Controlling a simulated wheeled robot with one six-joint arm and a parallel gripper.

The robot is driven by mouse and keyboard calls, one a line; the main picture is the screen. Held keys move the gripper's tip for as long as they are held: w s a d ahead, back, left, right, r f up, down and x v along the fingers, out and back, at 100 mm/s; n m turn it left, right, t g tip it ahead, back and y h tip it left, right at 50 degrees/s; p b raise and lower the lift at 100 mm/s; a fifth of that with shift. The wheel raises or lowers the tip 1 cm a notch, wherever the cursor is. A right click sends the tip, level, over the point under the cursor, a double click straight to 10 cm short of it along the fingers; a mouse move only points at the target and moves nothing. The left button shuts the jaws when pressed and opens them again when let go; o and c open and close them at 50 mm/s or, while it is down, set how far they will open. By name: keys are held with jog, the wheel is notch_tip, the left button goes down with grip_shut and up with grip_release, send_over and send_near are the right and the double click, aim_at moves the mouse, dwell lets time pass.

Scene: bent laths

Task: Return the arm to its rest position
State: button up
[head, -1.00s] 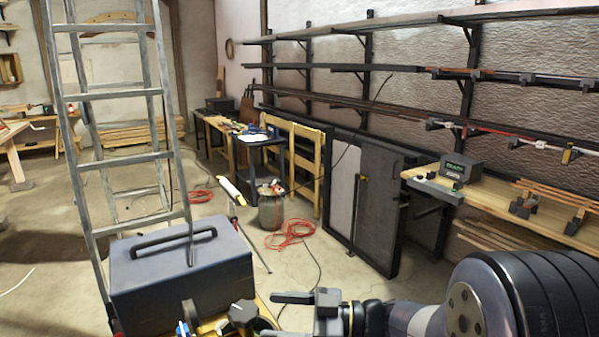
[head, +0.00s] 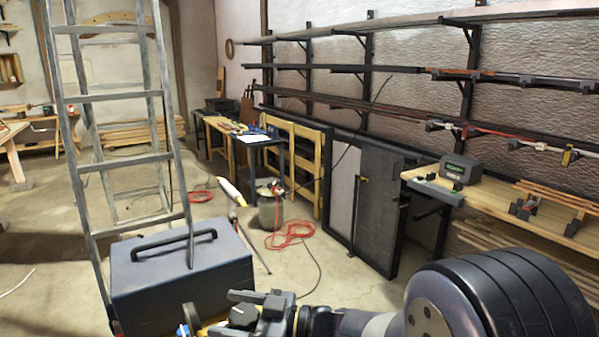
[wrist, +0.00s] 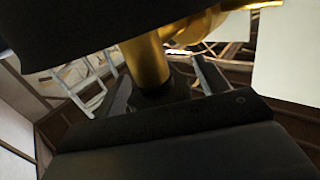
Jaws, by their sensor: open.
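My gripper (head: 262,308) is at the bottom middle of the head view, pointing left, low beside the dark grey box. Its jaws are open. In the wrist view, the dark fingers of my gripper (wrist: 165,85) stand apart. A brass-coloured cylinder (wrist: 150,65) shows between and beyond them; I cannot tell whether they touch it. My arm (head: 440,310) comes in from the lower right of the head view. A yellow part with a dark knob (head: 243,314) lies just at the fingers in the head view, partly cut off by the frame.
A dark grey box with a handle (head: 180,275) stands left of my gripper. A wooden bench (head: 490,200) with a grey device (head: 459,170) is at right. Red cable (head: 290,236) lies on the floor, which is otherwise mostly clear in the middle.

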jog(key=m+t+h+b, duration=0.1)
jog(key=m+t, duration=0.1)
jog(key=m+t+h+b, duration=0.1)
jog(key=t+b, duration=0.1)
jog(key=t, duration=0.1)
jog(key=shift+w+d+f+m+t, duration=0.1)
jog(key=shift+w+m+t, duration=0.1)
jog(key=shift+m+t, duration=0.15)
jog(key=shift+w+d+m+t+h+b, duration=0.15)
jog(key=shift+m+t+h+b, duration=0.95)
jog(key=shift+t, duration=0.25)
jog(key=shift+m+t, duration=0.35)
jog(key=shift+t, duration=0.05)
jog(key=shift+w+d+m+t+h+p, duration=0.15)
jog(key=shift+m+t+h+p, duration=0.4)
jog(key=shift+m+t+h, duration=0.65)
jog(key=h+p, duration=0.1)
jog(key=m+h+p, duration=0.1)
jog(key=p, duration=0.1)
jog(key=shift+d+r+t+h, duration=0.1)
jog(key=shift+r+t+h, duration=0.2)
jog(key=shift+t, duration=0.1)
jog(key=shift+w+f+m+t+h+p, duration=0.15)
jog(key=shift+m+t+h+p, duration=0.2)
jog(key=shift+p, duration=0.3)
jog(key=shift+d, duration=0.1)
